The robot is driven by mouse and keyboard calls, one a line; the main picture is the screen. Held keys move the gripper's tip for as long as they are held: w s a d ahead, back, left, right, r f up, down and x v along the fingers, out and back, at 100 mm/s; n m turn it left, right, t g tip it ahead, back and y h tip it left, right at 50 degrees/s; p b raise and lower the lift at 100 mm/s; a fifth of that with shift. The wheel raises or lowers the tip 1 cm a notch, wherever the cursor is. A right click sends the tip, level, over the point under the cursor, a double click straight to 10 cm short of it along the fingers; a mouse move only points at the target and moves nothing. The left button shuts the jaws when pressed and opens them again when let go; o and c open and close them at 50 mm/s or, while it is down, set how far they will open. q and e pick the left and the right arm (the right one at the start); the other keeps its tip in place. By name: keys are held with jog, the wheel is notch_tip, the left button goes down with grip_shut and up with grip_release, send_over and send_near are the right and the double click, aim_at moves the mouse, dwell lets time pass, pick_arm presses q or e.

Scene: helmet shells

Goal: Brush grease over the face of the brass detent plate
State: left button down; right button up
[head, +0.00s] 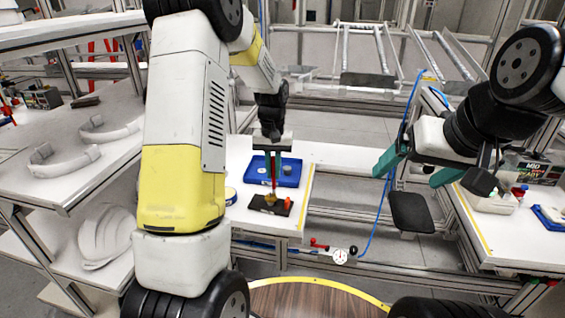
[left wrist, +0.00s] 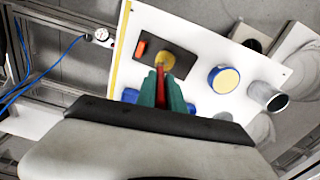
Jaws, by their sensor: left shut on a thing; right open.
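The brass detent plate (left wrist: 158,57) is a round brass-coloured disc on a dark rectangular base (left wrist: 185,65) with an orange block at one end. In the head view the dark base (head: 258,206) lies near the front of the white bench. My left gripper (head: 272,160) is shut on a red-handled brush (head: 273,178), which points down. Its green fingers also show in the left wrist view (left wrist: 162,92). The brush tip is at the brass disc and partly covers it; I cannot tell whether they touch. My right gripper (head: 415,170) is open and empty, right of the bench.
A blue tin with a yellow top (left wrist: 223,79) and a metal cup (left wrist: 268,96) stand beside the base. A blue tray (head: 288,174) lies behind it. A shelf with helmet parts (head: 105,130) stands left. Another bench (head: 490,235) stands right, with an open gap between benches.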

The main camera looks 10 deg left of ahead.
pick_arm(q)
jog(key=shift+w+a, duration=0.2)
jog(key=shift+a, duration=0.15)
jog(key=shift+a, duration=0.25)
jog(key=shift+a, duration=0.1)
jog(key=shift+s+a, duration=0.15)
jog(key=shift+a, duration=0.05)
jog(key=shift+s+a, duration=0.2)
jog(key=shift+s, duration=0.15)
